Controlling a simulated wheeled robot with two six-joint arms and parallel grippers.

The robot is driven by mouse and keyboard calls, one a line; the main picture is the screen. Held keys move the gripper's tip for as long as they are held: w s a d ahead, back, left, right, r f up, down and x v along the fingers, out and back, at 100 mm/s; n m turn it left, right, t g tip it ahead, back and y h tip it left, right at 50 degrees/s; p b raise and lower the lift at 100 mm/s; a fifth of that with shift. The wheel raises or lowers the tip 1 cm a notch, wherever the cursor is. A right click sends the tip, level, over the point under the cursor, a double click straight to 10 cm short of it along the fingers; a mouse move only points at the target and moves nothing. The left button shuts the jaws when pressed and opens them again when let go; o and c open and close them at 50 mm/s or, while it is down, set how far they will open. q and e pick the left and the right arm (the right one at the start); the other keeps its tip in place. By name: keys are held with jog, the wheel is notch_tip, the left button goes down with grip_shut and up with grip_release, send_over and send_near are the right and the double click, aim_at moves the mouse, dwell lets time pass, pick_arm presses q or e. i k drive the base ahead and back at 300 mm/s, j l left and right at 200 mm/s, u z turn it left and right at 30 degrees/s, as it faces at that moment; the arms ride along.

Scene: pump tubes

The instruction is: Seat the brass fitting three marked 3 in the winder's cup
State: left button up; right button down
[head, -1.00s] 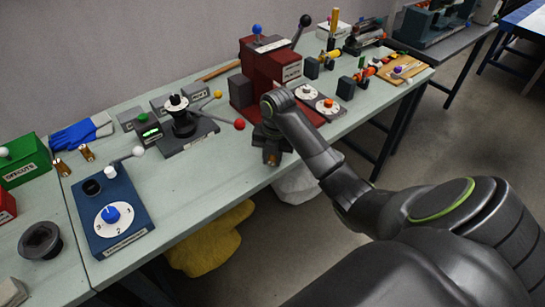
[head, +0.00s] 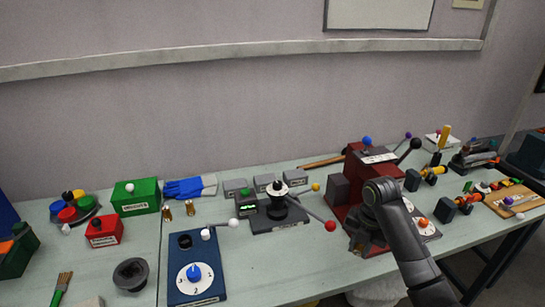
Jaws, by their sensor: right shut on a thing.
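My right gripper (head: 366,238) is in front of the dark red machine, well to the right of the blue box. It is shut on a small brass fitting, mostly hidden by the jaws and wrist; its mark cannot be read. Two other brass fittings, one on the left (head: 166,212) and one on the right (head: 190,208), stand on the bench behind the blue box, their marks too small to read. The blue box (head: 210,292), seemingly the winder, has a dark round cup (head: 184,241), a white-knobbed crank (head: 220,228) and a dial (head: 194,274) marked 1, 2, 3. My left gripper is not in view.
A black device with a red-knobbed lever (head: 330,226) stands between the blue box and the red machine (head: 352,163). A black round socket (head: 131,274) lies left of the blue box. Green (head: 136,198) and red (head: 104,231) boxes stand further left. The front bench middle is clear.

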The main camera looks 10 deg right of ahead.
aim_at(185, 241)
jog(key=k, duration=0.4)
jog(key=k+u, duration=0.15)
jog(key=u, duration=0.3)
jog(key=k+j+u, duration=0.1)
jog(key=u, duration=0.4)
jog(key=i+j+u, duration=0.15)
jog(key=i+j, duration=0.3)
jog(key=j, duration=0.2)
jog(key=i+j+u, duration=0.1)
jog(key=i+j, duration=0.35)
jog(key=j, duration=0.1)
